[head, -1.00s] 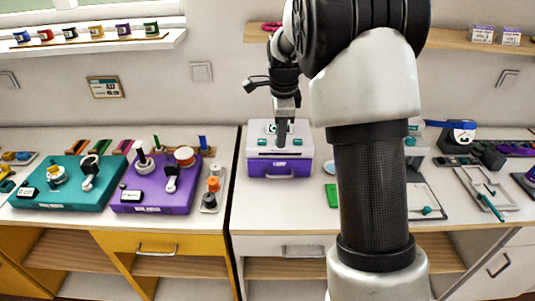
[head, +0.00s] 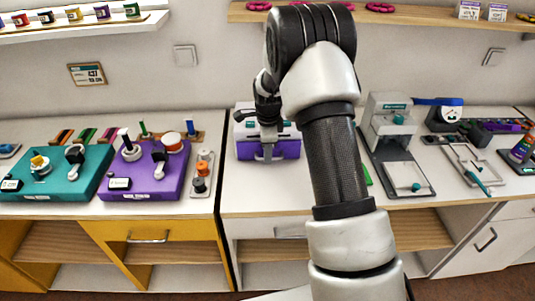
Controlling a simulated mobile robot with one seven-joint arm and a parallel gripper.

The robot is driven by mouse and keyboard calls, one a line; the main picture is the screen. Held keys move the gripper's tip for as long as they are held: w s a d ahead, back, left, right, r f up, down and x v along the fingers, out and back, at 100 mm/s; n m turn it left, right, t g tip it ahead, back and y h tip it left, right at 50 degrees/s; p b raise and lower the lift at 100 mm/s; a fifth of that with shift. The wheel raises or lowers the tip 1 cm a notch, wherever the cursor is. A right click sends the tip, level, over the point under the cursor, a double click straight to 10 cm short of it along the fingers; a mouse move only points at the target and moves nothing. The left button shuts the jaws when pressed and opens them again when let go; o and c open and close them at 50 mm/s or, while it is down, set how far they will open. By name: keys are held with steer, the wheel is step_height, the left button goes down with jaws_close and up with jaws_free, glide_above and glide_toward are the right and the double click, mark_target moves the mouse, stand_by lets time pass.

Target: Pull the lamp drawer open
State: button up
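A small box (head: 287,149) with a white upper part and a purple front stands on the white counter, at the centre of the head view. It looks like the drawer unit; no label that I can read names it as the lamp drawer. My gripper (head: 265,156) points down right at its purple front and covers the middle, where the handle is. The front looks closed. The fingers are too small and overlapped to tell whether they are open or touch the handle. My arm hides the area right of the box.
A teal board (head: 58,176) and a purple board (head: 146,179) with pegs and knobs stand on the left counter. A grey press-like stand (head: 390,130) is right of my arm. A cabinet drawer (head: 148,231) is below the left counter. The counter in front of the box is clear.

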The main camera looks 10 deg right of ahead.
steer(key=shift+w+f, duration=0.15)
steer(key=shift+f, duration=0.5)
jaws_close()
